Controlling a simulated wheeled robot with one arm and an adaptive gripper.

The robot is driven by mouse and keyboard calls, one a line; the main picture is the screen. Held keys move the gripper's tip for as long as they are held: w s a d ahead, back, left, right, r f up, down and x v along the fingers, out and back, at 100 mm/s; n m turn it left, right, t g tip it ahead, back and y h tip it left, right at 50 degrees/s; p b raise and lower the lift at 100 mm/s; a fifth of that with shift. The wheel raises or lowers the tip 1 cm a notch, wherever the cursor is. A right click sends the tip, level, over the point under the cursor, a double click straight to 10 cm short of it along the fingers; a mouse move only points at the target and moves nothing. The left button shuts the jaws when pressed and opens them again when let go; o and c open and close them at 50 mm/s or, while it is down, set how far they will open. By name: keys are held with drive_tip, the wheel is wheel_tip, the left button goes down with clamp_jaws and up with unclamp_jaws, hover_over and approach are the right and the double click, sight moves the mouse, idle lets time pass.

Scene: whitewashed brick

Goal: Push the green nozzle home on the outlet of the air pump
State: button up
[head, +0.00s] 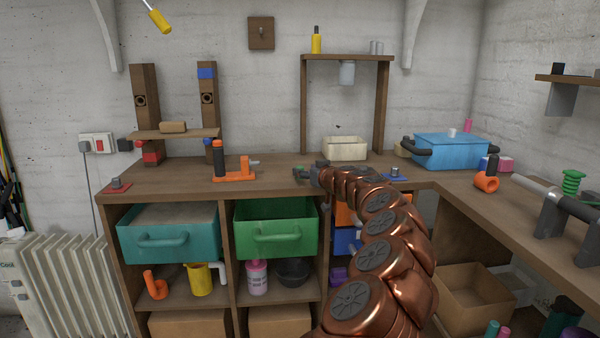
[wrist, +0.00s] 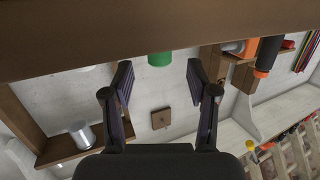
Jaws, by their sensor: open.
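The air pump (head: 238,173) stands on the bench left of my gripper, with an orange base, a black upright cylinder and a grey outlet (head: 254,162) pointing right. It shows at the upper right of the wrist view (wrist: 268,55), which is upside down. The green nozzle (wrist: 160,58) stands on the bench top in the wrist view, centred between my fingers but beyond their tips. Only a small green bit (head: 299,168) shows in the head view, beside my gripper (head: 312,172). My gripper (wrist: 158,78) is open and empty, low over the bench.
A red pad (head: 116,187) lies at the bench's left end and a blue pad (head: 395,174) right of my arm. A wooden rack (head: 304,110) and cream bin (head: 345,148) stand behind. A blue box (head: 450,152) is at the corner. Bench between pump and gripper is clear.

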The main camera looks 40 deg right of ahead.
drive_tip(key=shift+x, duration=2.4)
drive_tip(key=shift+f, duration=0.1)
drive_tip(key=shift+c, duration=0.4)
clamp_jaws()
